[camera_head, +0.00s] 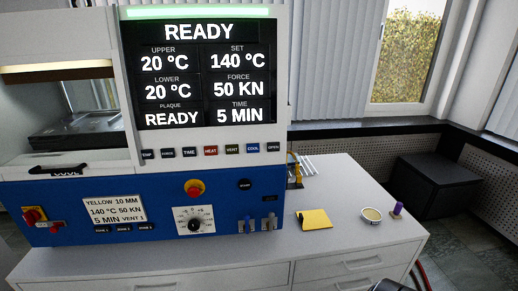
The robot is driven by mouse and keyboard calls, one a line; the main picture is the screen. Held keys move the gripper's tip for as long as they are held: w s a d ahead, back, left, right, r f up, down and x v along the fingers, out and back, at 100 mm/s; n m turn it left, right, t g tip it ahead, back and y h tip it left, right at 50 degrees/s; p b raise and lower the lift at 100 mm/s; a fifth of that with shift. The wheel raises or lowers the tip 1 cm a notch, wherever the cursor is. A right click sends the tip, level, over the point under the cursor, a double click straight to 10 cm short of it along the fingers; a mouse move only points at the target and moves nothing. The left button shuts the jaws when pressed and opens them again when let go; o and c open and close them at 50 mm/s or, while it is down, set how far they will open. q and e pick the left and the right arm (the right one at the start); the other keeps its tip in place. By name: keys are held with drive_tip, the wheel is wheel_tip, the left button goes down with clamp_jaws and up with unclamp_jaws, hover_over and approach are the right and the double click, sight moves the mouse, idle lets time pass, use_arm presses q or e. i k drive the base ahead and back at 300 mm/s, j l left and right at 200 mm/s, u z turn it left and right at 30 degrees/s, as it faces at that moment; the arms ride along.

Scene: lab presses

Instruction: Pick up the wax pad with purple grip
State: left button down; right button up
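A small pad with an upright purple grip (398,208) stands on the light grey counter (345,240), near its right edge. Its lower part is too small to make out clearly. A dark piece at the bottom edge (388,285) looks like part of my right gripper or arm. It is in front of and below the pad in the picture, apart from it. Its fingers are cut off, so I cannot tell its state. My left gripper is not in view.
A round shallow tin (371,214) stands just left of the pad. A yellow plate (315,219) lies further left. A wire rack (322,165) is behind. The blue and white press (160,215) fills the left; its screen reads READY. A dark box (435,185) stands beyond the counter.

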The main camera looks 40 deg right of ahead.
sight(396, 215)
drive_tip(key=z, duration=2.65)
